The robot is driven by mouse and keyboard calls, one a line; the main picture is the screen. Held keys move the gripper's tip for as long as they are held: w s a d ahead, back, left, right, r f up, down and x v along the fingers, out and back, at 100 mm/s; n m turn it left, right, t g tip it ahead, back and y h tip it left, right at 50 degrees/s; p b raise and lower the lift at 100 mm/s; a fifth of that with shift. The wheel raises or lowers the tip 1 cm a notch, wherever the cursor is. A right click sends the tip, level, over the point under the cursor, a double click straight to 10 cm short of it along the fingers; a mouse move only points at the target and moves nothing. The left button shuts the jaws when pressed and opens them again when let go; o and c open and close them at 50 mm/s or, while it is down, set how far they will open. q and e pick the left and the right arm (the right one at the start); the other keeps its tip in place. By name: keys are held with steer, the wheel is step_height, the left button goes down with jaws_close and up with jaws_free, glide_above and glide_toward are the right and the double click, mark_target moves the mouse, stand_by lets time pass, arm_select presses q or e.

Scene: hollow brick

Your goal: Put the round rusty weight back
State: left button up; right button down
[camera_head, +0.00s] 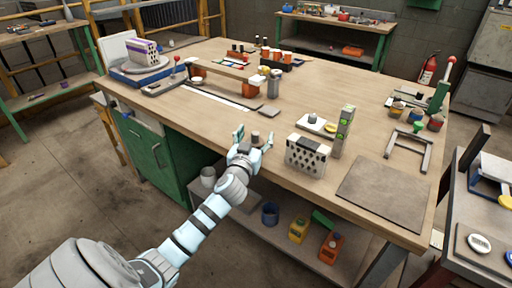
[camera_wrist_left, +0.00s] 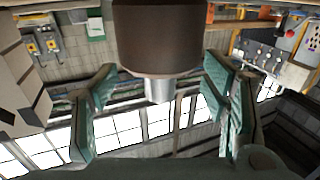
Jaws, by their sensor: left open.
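The round rusty weight (camera_head: 255,135) is a small brown cylinder near the front edge of the workbench (camera_head: 215,112). In the left wrist view it is a dark brown cylinder (camera_wrist_left: 157,38) with a short metal knob, and its far end is cut off by the frame. My left gripper (camera_head: 253,139) is open, with one finger on each side of the weight. In the left wrist view the fingers (camera_wrist_left: 160,100) stand apart, with gaps between them and the weight. My right gripper is not in view.
A hollow brick (camera_head: 306,157) stands right of my gripper, beside an upright green-marked level (camera_head: 344,132). A striped brick (camera_head: 143,50) sits on a scale (camera_head: 140,71) at the back left. A flat grey plate (camera_head: 385,190) lies at the front right.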

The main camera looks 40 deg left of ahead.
arm_select(q)
jaws_close()
stand_by(0.3)
steer(key=shift+d, duration=0.1)
steer(key=shift+r, duration=0.15)
